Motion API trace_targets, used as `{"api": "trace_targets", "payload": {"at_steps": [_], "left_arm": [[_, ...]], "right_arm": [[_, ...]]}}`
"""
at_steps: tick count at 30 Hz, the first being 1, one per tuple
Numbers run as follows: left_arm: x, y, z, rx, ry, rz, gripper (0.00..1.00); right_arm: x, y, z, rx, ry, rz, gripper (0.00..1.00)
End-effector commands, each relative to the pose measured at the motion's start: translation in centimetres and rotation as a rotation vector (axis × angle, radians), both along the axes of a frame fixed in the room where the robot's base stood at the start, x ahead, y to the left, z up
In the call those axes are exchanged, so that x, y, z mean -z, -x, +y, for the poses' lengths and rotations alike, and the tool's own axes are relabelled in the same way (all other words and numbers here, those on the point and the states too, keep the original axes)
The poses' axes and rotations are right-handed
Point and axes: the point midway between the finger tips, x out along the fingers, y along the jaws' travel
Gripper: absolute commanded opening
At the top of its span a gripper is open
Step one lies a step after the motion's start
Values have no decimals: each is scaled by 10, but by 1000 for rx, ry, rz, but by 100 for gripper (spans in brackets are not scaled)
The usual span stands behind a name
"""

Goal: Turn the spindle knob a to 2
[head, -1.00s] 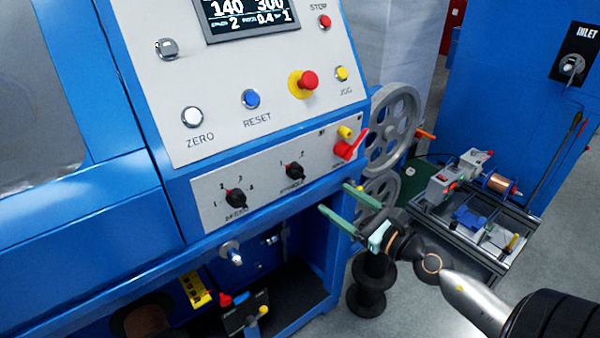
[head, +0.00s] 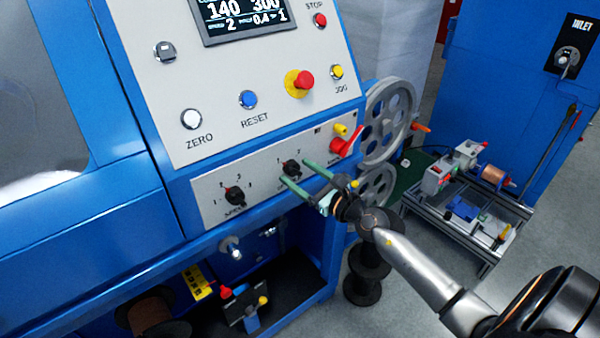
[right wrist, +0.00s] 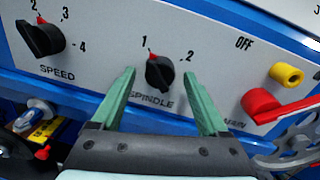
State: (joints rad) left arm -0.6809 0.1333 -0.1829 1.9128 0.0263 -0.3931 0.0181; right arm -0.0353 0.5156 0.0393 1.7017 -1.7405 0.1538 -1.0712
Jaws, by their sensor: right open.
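The spindle knob (head: 291,168) is a small black knob with a red pointer mark on the grey panel. In the right wrist view the spindle knob (right wrist: 159,76) has its red mark towards 1, with 2 to its right. My right gripper (head: 295,172) is open, its green fingers reaching towards the panel. In the right wrist view the gripper (right wrist: 160,73) has one fingertip on each side of the knob, with gaps. I cannot tell whether the tips reach past the knob's face. My left gripper is not in view.
The black speed knob (right wrist: 40,38) sits left of the spindle knob. A red lever switch (right wrist: 270,107) with a yellow button (right wrist: 286,75) above it is close on the right. Grey pulley wheels (head: 388,122) stand at the panel's right edge.

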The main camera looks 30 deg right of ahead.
Motion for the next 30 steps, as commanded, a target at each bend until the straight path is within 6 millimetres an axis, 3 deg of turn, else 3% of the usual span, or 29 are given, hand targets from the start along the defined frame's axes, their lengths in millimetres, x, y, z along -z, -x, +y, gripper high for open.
{"api": "trace_targets", "payload": {"at_steps": [10,30], "left_arm": [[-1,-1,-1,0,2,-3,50],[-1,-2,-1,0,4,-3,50]], "right_arm": [[0,-2,0,0,1,0,75],[0,-2,0,-1,1,0,0]]}}
